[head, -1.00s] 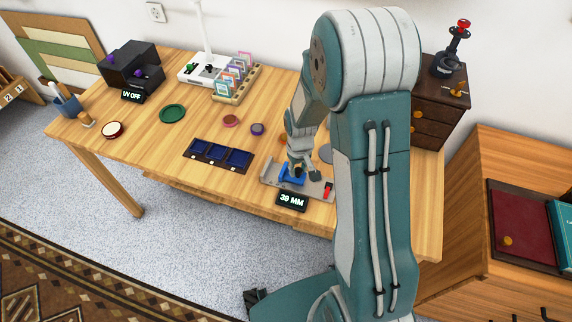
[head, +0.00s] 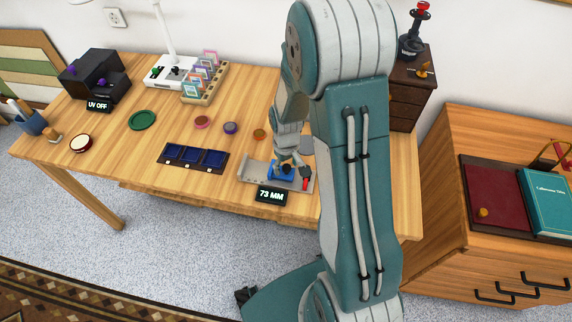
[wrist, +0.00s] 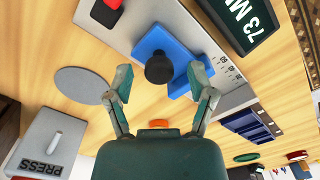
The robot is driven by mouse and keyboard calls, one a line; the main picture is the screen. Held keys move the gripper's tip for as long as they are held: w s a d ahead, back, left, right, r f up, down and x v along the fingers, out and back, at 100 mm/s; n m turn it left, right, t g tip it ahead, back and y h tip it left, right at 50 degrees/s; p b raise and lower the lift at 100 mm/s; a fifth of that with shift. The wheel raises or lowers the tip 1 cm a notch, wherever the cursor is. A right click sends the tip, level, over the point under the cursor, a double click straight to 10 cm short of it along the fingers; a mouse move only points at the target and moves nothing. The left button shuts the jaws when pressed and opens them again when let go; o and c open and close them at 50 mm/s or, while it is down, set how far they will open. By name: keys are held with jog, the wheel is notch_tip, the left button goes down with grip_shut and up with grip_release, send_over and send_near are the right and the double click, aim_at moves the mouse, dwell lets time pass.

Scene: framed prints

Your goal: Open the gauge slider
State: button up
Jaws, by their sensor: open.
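The gauge slider is a blue block (head: 278,175) with a black knob (wrist: 159,68). It sits on a grey gauge base (head: 252,175) at the front edge of the table. The gauge's black display (head: 271,195) reads 73 MM. In the wrist view the blue slider (wrist: 160,40) lies beside a printed scale. My gripper (wrist: 160,85) is open, with one finger on each side of the knob. Whether either finger touches the knob cannot be told. In the head view my gripper (head: 286,160) is over the slider and partly hides it.
A red piece (head: 305,172) stands at the right end of the base. A dark tray with blue compartments (head: 194,158) lies to the left. Coloured discs (head: 230,128) and a grey disc (wrist: 82,82) are nearby. A small drawer cabinet (head: 408,95) stands at the right.

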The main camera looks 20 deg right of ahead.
aim_at(286, 166)
notch_tip(286, 166, up, 12)
dwell(0.4)
jog(key=shift+f, duration=0.15)
jog(key=s+a+r+m+t, duration=0.1)
jog(key=s+a+r+t, duration=0.1)
jog(key=s+r, duration=0.6)
jog(key=s+a+r+t, duration=0.3)
jog(key=s+a+r, duration=0.1)
jog(key=s+r, duration=0.4)
jog(key=shift+s+r+m+t, duration=0.3)
jog(key=shift+s+r+m, duration=0.1)
jog(key=shift+r, duration=0.15)
